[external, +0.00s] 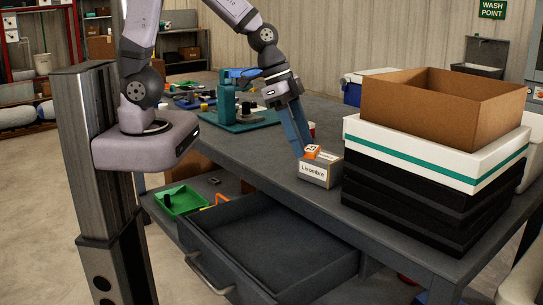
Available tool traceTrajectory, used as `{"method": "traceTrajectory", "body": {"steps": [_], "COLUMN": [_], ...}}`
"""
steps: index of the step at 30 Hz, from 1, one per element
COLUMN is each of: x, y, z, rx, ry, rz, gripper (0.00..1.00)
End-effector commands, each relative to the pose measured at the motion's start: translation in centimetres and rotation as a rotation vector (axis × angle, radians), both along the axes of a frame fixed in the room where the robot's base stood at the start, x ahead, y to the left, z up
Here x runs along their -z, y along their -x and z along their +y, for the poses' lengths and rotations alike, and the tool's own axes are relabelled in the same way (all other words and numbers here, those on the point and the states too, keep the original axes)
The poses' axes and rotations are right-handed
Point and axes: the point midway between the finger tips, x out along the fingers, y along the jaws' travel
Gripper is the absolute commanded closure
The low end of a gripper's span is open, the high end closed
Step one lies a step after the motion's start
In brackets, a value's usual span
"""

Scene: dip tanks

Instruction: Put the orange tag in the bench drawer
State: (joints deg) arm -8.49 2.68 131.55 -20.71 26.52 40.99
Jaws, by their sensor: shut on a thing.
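The orange tag (312,151) has a pale marking on its face. It is at the top of a small grey box with a white name label (314,171), on the bench top. My gripper (303,148) points down there, its blue fingers shut on the tag. Whether the tag still touches the box I cannot tell. The bench drawer (270,240) is pulled open below the bench top, in front of and lower than my gripper. Its visible floor looks empty, and its handle (208,277) faces the lower left.
Stacked black crates, a white box with a green stripe (430,150) and an open cardboard box (440,105) stand close right of my gripper. A green tray (182,201) lies left of the drawer. A teal stand (228,105) is behind. The bench edge overhangs the drawer.

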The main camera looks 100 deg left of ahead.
Motion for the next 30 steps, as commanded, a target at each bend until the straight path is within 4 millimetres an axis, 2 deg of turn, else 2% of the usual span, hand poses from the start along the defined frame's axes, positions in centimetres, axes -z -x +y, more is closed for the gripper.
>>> {"method": "traceTrajectory", "body": {"steps": [11,17,23,30], "x": [4.1,6.9,10.4,14.4], "y": [2.7,4.7,7.4,11.1], "z": [0.6,0.7,0.5,-0.3], "rx": [0.362,0.654,1.058,1.613], "ry": [0.003,0.005,0.005,0.003], "rz": [0.002,0.003,0.002,0.001], "gripper": [0.75,0.75,0.75,0.75]}}
